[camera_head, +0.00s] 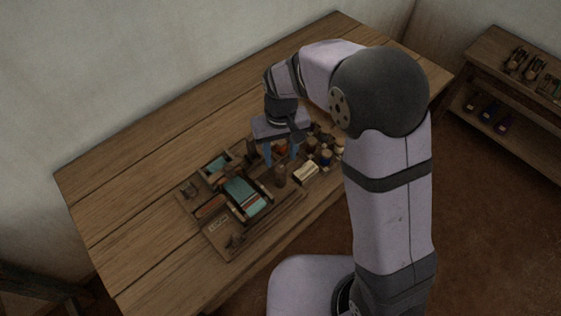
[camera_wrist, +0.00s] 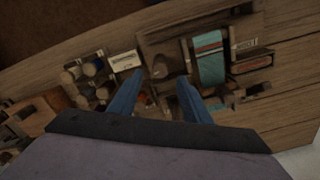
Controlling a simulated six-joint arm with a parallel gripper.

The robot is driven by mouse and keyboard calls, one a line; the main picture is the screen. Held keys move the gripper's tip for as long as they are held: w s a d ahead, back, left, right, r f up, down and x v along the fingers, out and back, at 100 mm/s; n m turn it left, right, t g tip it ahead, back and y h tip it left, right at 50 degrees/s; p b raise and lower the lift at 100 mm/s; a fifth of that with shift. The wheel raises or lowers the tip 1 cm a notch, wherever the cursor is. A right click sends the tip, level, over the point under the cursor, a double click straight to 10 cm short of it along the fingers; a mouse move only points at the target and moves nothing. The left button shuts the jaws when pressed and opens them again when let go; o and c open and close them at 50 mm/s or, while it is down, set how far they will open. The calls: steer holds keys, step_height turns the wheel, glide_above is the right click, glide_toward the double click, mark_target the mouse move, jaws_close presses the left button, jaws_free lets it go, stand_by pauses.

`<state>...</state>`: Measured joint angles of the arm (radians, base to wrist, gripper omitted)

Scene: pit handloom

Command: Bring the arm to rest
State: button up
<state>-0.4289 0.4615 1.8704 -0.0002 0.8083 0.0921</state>
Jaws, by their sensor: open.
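My gripper (camera_head: 281,151) is open and points down over the right part of the loom board on the wooden table. Its two blue fingers also show in the wrist view (camera_wrist: 157,98), apart, with nothing held between them. The small handloom (camera_head: 240,205) with teal cloth (camera_head: 246,197) lies left of the gripper in the head view. The teal cloth also shows in the wrist view (camera_wrist: 210,60), right of the fingers. How high the fingertips are above the board is hard to tell.
Several small bobbins or jars (camera_head: 326,156) stand right of the gripper, close to my arm. A pale labelled block (camera_head: 306,172) lies beside them. The wooden table (camera_head: 130,190) is bare at its left and back. A shelf (camera_head: 520,85) stands at the far right.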

steer(key=shift+r, duration=0.85)
steer(key=shift+w+a, duration=0.1)
steer(key=shift+w, duration=0.05)
steer(key=s+d+f+g, duration=0.1)
steer(key=s+d+f, duration=0.15)
steer(key=s, duration=0.35)
steer(key=s+d+f, duration=0.2)
steer(key=s+d, duration=0.2)
steer(key=s, duration=0.2)
steer(key=s+d+r+m, duration=0.1)
steer(key=d+r+m, duration=0.1)
steer(key=d, duration=0.3)
steer(key=s+d+r+m+t, duration=0.1)
steer(key=s+d+r, duration=0.1)
steer(key=d, duration=0.3)
steer(key=shift+s+d+r+m, duration=0.15)
steer(key=shift+d+r+m, duration=0.25)
steer(key=shift+r, duration=0.1)
